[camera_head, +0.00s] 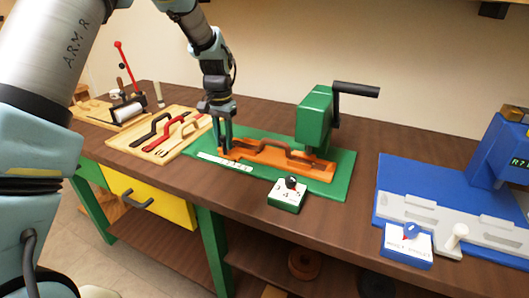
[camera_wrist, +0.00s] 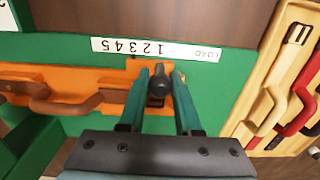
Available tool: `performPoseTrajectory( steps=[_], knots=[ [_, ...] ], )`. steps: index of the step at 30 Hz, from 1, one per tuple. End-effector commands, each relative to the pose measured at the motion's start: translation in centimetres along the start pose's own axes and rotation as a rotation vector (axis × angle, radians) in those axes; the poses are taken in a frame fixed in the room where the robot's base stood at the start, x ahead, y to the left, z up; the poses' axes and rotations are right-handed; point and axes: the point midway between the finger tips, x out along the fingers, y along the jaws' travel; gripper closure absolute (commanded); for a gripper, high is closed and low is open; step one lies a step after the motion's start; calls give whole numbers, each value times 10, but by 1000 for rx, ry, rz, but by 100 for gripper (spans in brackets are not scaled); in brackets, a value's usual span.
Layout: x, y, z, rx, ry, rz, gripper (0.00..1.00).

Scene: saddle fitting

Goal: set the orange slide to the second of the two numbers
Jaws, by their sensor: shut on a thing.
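The orange slide (camera_head: 265,153) lies on a green base plate (camera_head: 330,185); it also shows in the wrist view (camera_wrist: 112,82). My gripper (camera_head: 224,140) is at the slide's left end. In the wrist view my gripper (camera_wrist: 160,76) is shut on a dark upright knob (camera_wrist: 158,86) at that end. A white number strip (camera_wrist: 157,48), with LOAD at one end, runs along the slide and reads upside down there. The strip also shows in the head view (camera_head: 225,162).
A green press (camera_head: 314,116) with a dark crank stands behind the slide's right end. A small dial box (camera_head: 287,196) sits in front. A wooden tray (camera_head: 150,152) with handles lies left. A blue fixture (camera_head: 425,180) stands right.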

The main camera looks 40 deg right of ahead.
Motion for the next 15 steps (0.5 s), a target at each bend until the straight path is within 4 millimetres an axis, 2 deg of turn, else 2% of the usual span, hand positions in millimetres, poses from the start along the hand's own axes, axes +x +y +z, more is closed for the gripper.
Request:
performPoseTrajectory(
  steps=[15],
  knots=[
    [0,19,0,0,1,-2,95]
  ],
)
